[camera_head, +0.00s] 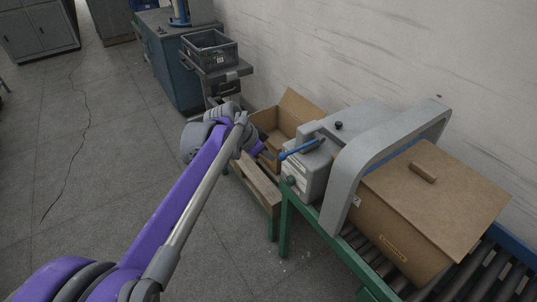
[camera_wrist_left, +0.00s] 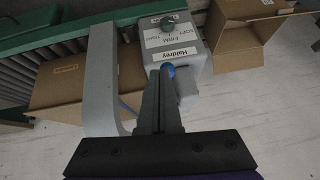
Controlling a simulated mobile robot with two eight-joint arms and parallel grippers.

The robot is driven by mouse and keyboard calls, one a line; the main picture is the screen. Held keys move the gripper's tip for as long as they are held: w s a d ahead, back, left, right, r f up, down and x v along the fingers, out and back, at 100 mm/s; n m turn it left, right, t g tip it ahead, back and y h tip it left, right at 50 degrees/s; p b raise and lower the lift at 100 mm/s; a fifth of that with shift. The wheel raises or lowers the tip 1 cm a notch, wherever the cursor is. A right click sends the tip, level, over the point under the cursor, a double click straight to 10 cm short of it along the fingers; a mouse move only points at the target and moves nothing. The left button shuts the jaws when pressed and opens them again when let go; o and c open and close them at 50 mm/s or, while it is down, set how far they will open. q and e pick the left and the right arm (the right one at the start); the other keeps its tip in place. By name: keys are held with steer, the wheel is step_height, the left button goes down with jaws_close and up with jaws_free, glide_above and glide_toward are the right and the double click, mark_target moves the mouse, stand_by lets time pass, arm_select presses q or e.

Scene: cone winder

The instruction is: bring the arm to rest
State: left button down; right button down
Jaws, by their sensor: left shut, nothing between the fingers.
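My left arm, purple and grey, reaches in from the lower left of the head view. Its gripper (camera_head: 268,156) is beside the grey machine (camera_head: 362,122), left of the blue lever (camera_head: 301,149). In the left wrist view the dark fingers (camera_wrist_left: 160,78) are shut together with nothing between them. The machine's label reads Haldrey. My right gripper is in neither view.
A closed cardboard box (camera_head: 430,205) sits under the machine's grey arch on a green-framed roller conveyor (camera_head: 375,262). An open cardboard box (camera_head: 290,110) stands beyond the lever. A grey crate (camera_head: 209,48) sits on a stand at the back. The floor (camera_head: 110,150) on the left is clear apart from a thin cable.

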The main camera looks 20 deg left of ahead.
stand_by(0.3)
arm_select(q)
steer(key=s+f+n+y, duration=0.1)
steer(key=s+f, duration=0.3)
steer(key=s, duration=0.5)
steer(key=s+d+f+n+y, duration=0.1)
steer(key=s+f+n, duration=0.2)
steer(key=s, duration=0.7)
steer(key=s+d+f+n+y, duration=0.1)
steer(key=s+f+n, duration=0.3)
steer(key=s, duration=0.6)
steer(key=shift+s+f+g, duration=0.25)
steer(key=shift+f+g, duration=0.05)
steer(key=shift+f, duration=0.05)
